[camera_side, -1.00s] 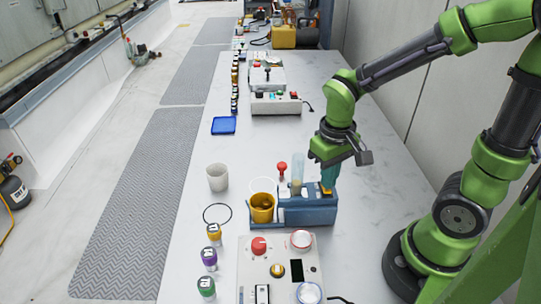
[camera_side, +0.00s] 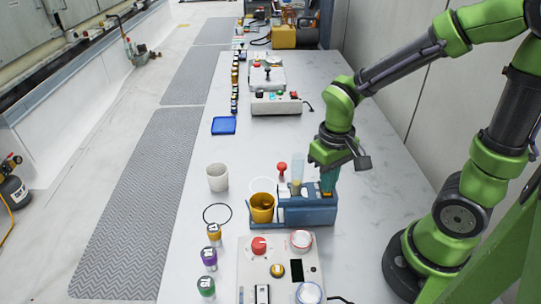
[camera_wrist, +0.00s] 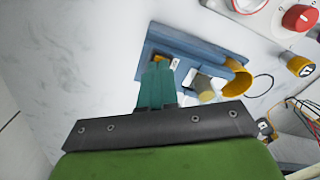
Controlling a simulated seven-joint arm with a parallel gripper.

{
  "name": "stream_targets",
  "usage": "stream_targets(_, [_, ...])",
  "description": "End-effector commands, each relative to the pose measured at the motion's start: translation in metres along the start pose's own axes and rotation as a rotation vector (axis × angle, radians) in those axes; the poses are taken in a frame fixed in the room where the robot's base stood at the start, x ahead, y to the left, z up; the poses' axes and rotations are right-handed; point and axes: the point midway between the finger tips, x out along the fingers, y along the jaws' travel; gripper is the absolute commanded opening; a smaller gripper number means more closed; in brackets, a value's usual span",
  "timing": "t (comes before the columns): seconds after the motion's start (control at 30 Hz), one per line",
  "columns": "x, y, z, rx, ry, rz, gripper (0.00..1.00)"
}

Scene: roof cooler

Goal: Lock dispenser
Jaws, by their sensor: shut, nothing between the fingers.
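The blue dispenser (camera_side: 308,212) stands on the white table, with a clear tube (camera_side: 298,172) upright on it and a yellow cup (camera_side: 262,207) at its left end. My gripper (camera_side: 327,190) is shut and empty, pointing down at the right end of the dispenser's top. In the wrist view the teal fingers (camera_wrist: 157,70) are together beside a small orange-yellow part (camera_wrist: 158,58) on the blue dispenser (camera_wrist: 190,45). I cannot tell whether the fingertips touch that part. The cup also shows in the wrist view (camera_wrist: 236,82).
A control panel (camera_side: 270,290) with knobs stands in front of the dispenser. A white cup (camera_side: 217,177), a black ring (camera_side: 217,213) and several capped jars (camera_side: 209,258) are to the left. A red-topped item (camera_side: 282,170) stands close behind. The table's middle, beyond the dispenser, is clear.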

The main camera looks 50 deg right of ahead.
Motion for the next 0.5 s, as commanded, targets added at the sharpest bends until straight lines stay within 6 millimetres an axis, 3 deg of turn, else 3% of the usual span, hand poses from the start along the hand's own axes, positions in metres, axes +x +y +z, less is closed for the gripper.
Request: stream_targets(0.5, [-0.042, 0.0, -0.001, 0.0, 0.004, -0.001, 0.0])
